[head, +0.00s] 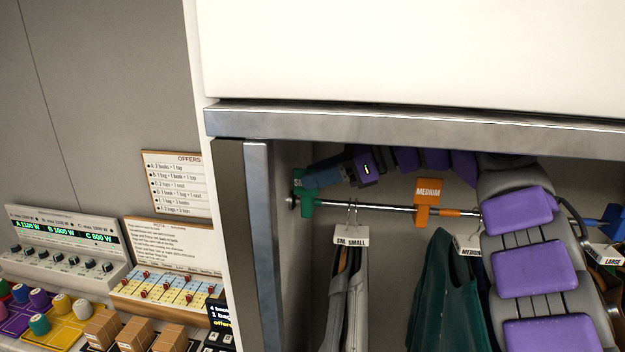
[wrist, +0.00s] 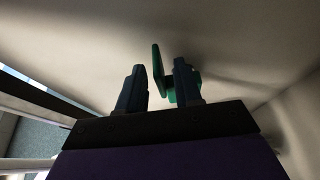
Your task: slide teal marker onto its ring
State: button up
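The teal marker (head: 305,200) is on the far left end of the clothes rail (head: 385,208), close to the inner side wall. Its lettering is mostly cut off from view. My gripper (head: 318,176) is just right of its upper part, reaching in from the right behind the rail. In the wrist view the two dark fingers (wrist: 159,80) stand apart. The teal marker (wrist: 158,72) shows between and beyond them, nearer the right finger, with a gap to the left finger. I cannot make out a teal ring on the rail.
An orange MEDIUM marker (head: 429,196) hangs mid-rail beside an orange band. A blue marker (head: 613,218) is at the right. Grey clothes on a SMALL hanger (head: 351,236) and a green garment (head: 442,290) hang below. The metal frame (head: 258,230) bounds the opening at left.

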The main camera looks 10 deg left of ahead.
jog(key=shift+x, duration=0.75)
jog(key=shift+d+r, duration=0.15)
jog(key=shift+d, duration=0.95)
jog(key=c, duration=0.3)
jog(key=shift+s+a, duration=0.1)
jog(key=shift+a, duration=0.6)
jog(key=c, duration=0.3)
jog(key=shift+a, duration=0.35)
grip_shut()
jog(key=shift+d, duration=0.8)
jog(key=shift+a, duration=0.1)
